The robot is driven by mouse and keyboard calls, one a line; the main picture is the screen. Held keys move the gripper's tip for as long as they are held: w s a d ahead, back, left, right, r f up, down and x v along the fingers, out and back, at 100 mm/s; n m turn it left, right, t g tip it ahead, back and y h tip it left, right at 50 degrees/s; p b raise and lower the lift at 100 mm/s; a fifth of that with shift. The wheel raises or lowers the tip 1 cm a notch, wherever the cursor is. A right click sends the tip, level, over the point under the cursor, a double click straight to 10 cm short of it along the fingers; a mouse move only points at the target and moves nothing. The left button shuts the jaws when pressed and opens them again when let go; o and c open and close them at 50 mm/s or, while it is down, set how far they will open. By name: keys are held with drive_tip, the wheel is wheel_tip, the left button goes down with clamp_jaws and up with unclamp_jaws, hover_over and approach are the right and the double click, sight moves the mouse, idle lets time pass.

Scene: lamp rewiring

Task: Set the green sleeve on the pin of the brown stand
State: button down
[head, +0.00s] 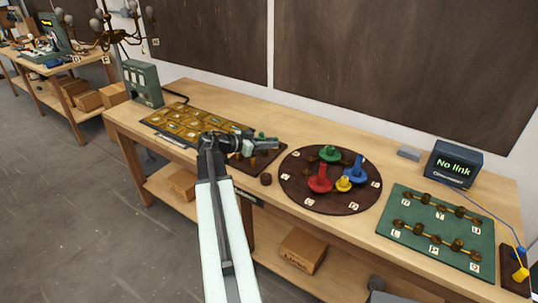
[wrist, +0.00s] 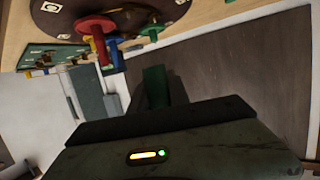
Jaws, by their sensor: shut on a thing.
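My gripper (head: 272,143) is shut on a green sleeve (wrist: 155,87), which stands out ahead of the jaws in the wrist view. In the head view a little green (head: 262,135) shows at the gripper's tip, above a dark brown board (head: 248,168) with brown upright pieces. The arm hides part of that board. A small brown round piece (head: 266,179) sits on the table at its right front. I cannot tell which brown piece is the stand with the pin, and no pin shows clearly. The sleeve looks raised and apart from the board.
A round dark board (head: 300,198) right of the gripper bears red (head: 319,180), blue (head: 355,173), yellow (head: 343,184) and green (head: 330,153) pieces. A green board (head: 398,232) with brass parts lies farther right. A screen reading "No link" (head: 453,165) stands behind. A yellow-brown panel (head: 180,123) lies left.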

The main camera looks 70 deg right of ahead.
wheel_tip(320, 180, down, 6)
drive_tip(key=d+b, duration=0.1)
drive_tip(key=b, duration=0.3)
drive_tip(key=shift+s+d+n+t+h+b, duration=0.3)
drive_tip(key=shift+s+d+n+t+b, duration=0.05)
drive_tip(key=shift+d+n+t+b, duration=0.05)
drive_tip(key=shift+f, duration=0.2)
wheel_tip(320, 180, down, 6)
drive_tip(key=b, duration=0.6)
drive_tip(key=shift+f+b, duration=0.25)
drive_tip(key=shift+b, duration=0.15)
drive_tip(key=shift+f+b, duration=0.6)
drive_tip(key=c, duration=1.2)
unclamp_jaws()
drive_tip(key=shift+o, duration=0.2)
drive_tip(key=p+v, duration=0.2)
drive_tip(key=v, duration=0.5)
drive_tip(key=shift+r, duration=0.1)
drive_tip(key=shift+w+a, duration=0.3)
